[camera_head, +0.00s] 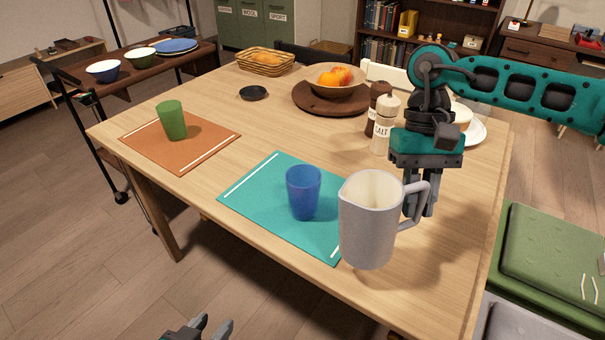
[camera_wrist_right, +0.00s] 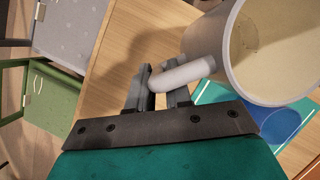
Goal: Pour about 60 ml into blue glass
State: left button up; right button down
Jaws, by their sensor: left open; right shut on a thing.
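The blue glass (camera_head: 303,191) stands upright on the teal placemat (camera_head: 262,186). A white pitcher (camera_head: 367,225) is held upright just right of the glass and nearer to me, apart from it in the picture. My right gripper (camera_head: 421,205) is shut on the pitcher's handle; the right wrist view shows the handle (camera_wrist_right: 188,73) between the fingers (camera_wrist_right: 160,88) and pale contents or the inner wall inside the pitcher. The blue glass also shows in the right wrist view (camera_wrist_right: 281,124), partly hidden behind the pitcher. My left gripper (camera_head: 205,328) is open and empty at the bottom edge.
A green glass (camera_head: 172,120) stands on an orange placemat (camera_head: 199,152) at left. Salt (camera_head: 384,126) and pepper shakers, a fruit bowl (camera_head: 330,88) on a round wooden board and a small black dish (camera_head: 253,93) stand farther back. The table's front left is bare.

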aim_at(304, 183)
jog(key=j+z, duration=0.35)
jog(key=j, duration=0.4)
jog(key=k+j+z, duration=0.1)
jog(key=j+z, duration=0.25)
jog(key=j, duration=0.4)
